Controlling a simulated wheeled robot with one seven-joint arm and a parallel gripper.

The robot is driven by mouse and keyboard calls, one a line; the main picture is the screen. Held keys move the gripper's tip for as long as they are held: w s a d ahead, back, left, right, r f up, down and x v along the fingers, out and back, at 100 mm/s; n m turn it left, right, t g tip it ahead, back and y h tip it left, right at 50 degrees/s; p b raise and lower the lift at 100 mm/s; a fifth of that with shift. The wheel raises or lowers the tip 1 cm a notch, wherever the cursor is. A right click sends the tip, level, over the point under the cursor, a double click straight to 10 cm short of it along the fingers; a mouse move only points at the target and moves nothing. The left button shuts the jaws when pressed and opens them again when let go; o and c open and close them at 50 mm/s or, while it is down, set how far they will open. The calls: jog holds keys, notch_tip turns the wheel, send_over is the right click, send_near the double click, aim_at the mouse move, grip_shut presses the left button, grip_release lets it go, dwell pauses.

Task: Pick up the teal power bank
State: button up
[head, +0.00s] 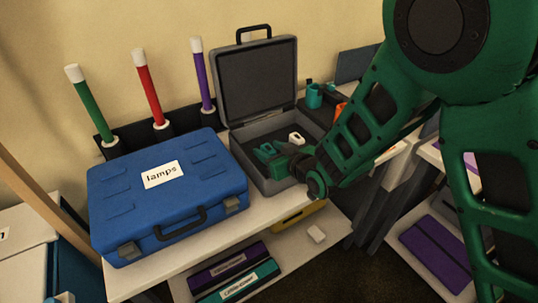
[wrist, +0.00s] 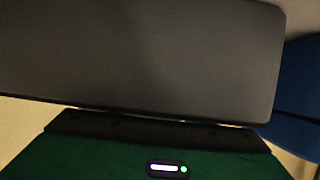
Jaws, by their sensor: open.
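My gripper (head: 272,158) reaches from the right into the open grey case (head: 262,124), low over its inside. Its jaws are open. Green-teal shapes show at its end in the head view. I cannot tell whether part of them is the teal power bank or all are my gripper, so I cannot place the power bank for sure. In the wrist view a large dark grey panel (wrist: 140,55), probably part of the case, fills the upper part. Below it are a dark bar and a green surface with a small light, which look like my own gripper. No power bank shows there.
A blue case (head: 110,195) labelled "lamps" stands left of the grey case. Its raised lid (head: 256,80) stands behind. A small white item (head: 296,138) lies inside. A teal cup (head: 314,96) stands behind right. Purple (head: 226,262) and teal (head: 240,282) boxes lie on the lower shelf.

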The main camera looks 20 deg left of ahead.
jog(key=shift+w+a+f, duration=0.1)
jog(key=shift+w+a, duration=0.05)
jog(key=shift+a, duration=0.05)
jog(key=shift+c, duration=0.6)
grip_shut()
jog(key=shift+r, duration=0.2)
